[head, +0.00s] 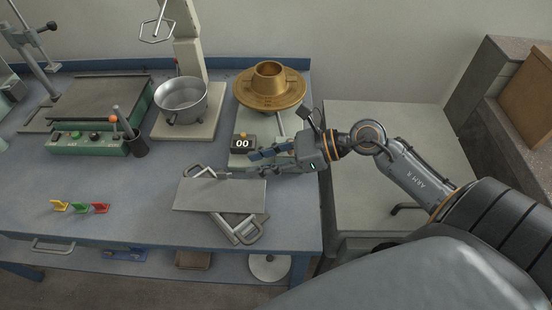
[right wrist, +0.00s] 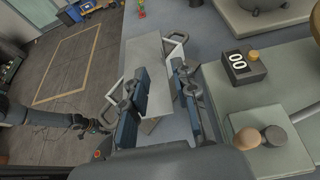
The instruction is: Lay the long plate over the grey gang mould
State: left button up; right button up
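The long plate (head: 218,196) is a flat, pale grey sheet near the bench's front right. It lies across the grey gang mould (head: 240,222), turned at an angle to it. The mould's handles stick out past the plate's back and front edges; most of its body is hidden. The plate also shows in the right wrist view (right wrist: 146,52). My right gripper (head: 240,165) is open near the plate's back right, its fingers apart with nothing clearly gripped. What looks like my left gripper (right wrist: 100,142) is small and dark at the right wrist view's lower left, off the bench.
A "00" display box (head: 243,143) stands close behind my right gripper. A brass flanged piece (head: 270,86) and a metal bowl (head: 181,99) on a stand are further back. Green, yellow and red clips (head: 81,207) lie left. Bench is clear between clips and plate.

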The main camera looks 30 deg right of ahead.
jog(key=shift+v, duration=1.9)
jog(key=shift+r, duration=0.1)
